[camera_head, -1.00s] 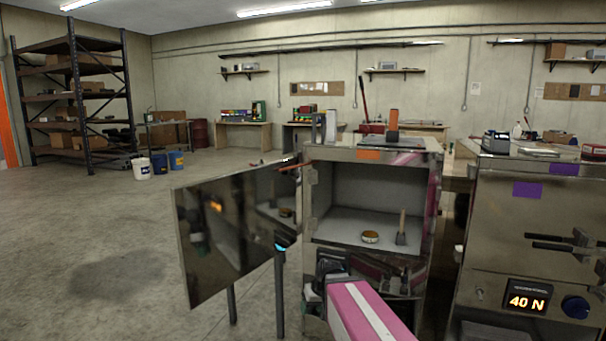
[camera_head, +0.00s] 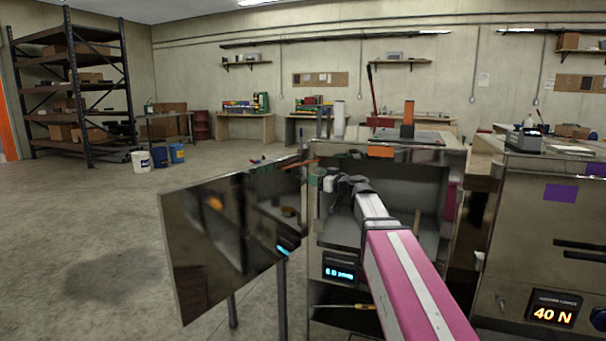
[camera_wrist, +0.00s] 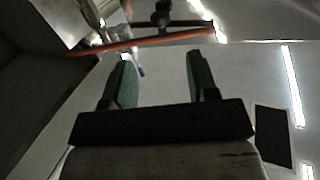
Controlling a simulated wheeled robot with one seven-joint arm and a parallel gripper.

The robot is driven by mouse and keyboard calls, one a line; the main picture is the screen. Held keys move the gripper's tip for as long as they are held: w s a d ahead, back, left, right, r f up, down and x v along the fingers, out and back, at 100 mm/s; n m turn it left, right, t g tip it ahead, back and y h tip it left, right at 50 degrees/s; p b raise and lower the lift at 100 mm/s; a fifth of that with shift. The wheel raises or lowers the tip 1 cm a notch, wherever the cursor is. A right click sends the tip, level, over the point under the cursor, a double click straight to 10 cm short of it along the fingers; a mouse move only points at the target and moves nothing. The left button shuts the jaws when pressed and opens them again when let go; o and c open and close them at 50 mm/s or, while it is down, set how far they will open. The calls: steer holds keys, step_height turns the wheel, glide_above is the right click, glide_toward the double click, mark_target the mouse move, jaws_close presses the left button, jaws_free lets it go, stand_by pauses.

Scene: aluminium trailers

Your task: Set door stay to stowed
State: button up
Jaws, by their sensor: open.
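The cabinet (camera_head: 385,153) stands open, and its mirror-like door (camera_head: 225,240) is swung out to the left. The door stay seems to be the thin orange-red rod (camera_head: 300,164) at the top, between door and cabinet. In the wrist view an orange rod (camera_wrist: 140,44) crosses beyond my fingertips, with a dark knob-like part above it. My gripper (camera_wrist: 160,68) is open, its green fingers pointing towards the rod, with nothing visible between them. In the head view my gripper is small, near the cabinet's upper left opening. I cannot tell whether it touches the rod.
My arm covers part of the cabinet's inside. A blue-lit display (camera_head: 340,273) and an open shelf with a yellow-handled tool (camera_head: 345,306) are below. A steel unit with a 40 N display (camera_head: 553,314) stands at the right. The floor left of the door is clear.

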mark_target(299, 173)
steer(key=x, duration=1)
steer(key=shift+w+a, duration=0.2)
steer(key=shift+a, duration=0.05)
steer(key=shift+f, duration=0.1)
jaws_close()
